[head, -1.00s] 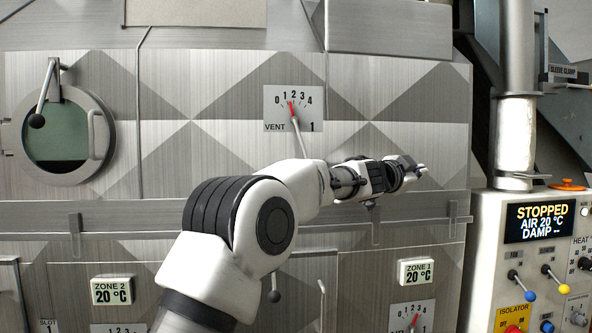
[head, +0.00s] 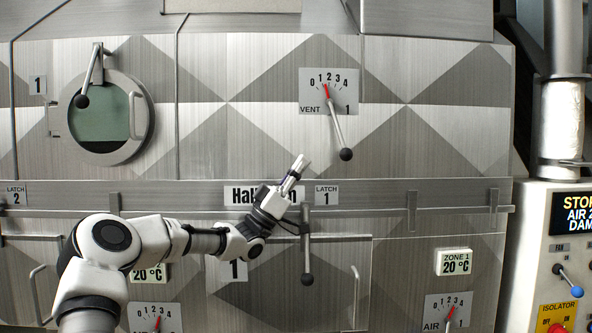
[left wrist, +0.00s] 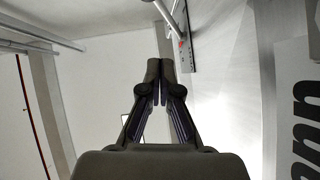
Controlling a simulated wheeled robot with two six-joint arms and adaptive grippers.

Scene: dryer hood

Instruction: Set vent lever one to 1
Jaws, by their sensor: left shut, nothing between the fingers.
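The vent lever one dial plate (head: 350,92) is on the steel hood front, marked VENT and 1, with a scale from 0 to 4. Its red pointer (head: 325,88) stands between 1 and 2. The lever rod hangs down and slightly right to a black ball knob (head: 345,154). My left gripper (head: 302,160) is shut and empty, tilted up and right, left of the knob and apart from it in the picture. In the left wrist view its fingertips (left wrist: 158,68) are together. The plate edge (left wrist: 190,55) and part of a rod show beyond them. My right gripper is out of view.
A round window (head: 105,118) with its own lever is at left. A horizontal rail (head: 450,198) and a latch lever (head: 307,279) lie below the dial. A control panel (head: 562,260) stands at right. The hood front around the knob is clear.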

